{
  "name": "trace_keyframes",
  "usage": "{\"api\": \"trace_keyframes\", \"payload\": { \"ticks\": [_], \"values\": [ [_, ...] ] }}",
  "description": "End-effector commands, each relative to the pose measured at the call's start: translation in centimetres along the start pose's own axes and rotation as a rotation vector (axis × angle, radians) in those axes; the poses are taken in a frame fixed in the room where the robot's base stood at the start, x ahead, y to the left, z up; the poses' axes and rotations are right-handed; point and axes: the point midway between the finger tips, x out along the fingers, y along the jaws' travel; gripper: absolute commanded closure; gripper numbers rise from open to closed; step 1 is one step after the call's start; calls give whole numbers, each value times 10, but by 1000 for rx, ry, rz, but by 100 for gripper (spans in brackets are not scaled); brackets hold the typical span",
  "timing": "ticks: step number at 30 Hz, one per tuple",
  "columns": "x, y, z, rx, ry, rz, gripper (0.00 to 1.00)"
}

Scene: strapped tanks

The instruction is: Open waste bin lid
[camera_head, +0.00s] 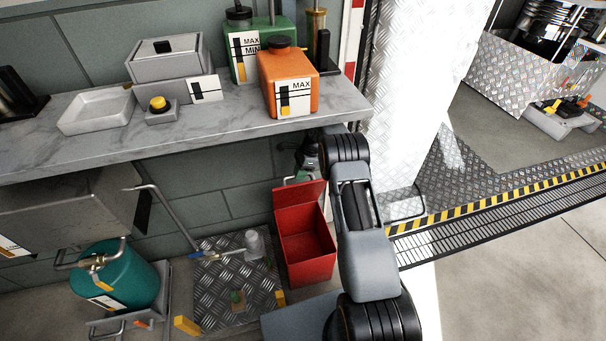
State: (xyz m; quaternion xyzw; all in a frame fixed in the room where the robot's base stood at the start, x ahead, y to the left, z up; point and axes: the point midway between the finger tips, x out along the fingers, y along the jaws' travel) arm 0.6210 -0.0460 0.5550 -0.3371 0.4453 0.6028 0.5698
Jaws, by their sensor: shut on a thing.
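The red waste bin (309,262) stands on the floor below the counter, just left of my arm. Its red lid (299,201) is raised and tilted up at the back, and the bin's inside shows. My arm and the shadow under the counter partly hide the fingers.
The marble counter (215,115) overhangs the bin and carries an orange jug (286,85), a green jug (262,40) and a grey box (167,62). A teal tank (122,280) lies left on the floor, near a metal plate (225,270). A white post (405,110) stands right.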

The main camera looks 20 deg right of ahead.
Motion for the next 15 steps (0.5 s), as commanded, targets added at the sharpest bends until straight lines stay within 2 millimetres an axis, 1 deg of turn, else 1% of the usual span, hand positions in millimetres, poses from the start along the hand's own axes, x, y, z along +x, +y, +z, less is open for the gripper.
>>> {"api": "trace_keyframes", "payload": {
  "ticks": [1, 14, 15],
  "values": [
    [8, 2, -2, 2, 0, 9, 100],
    [8, 3, -5, 8, -3, 10, 100],
    [8, 3, -6, 8, -3, 10, 79]
  ]
}}
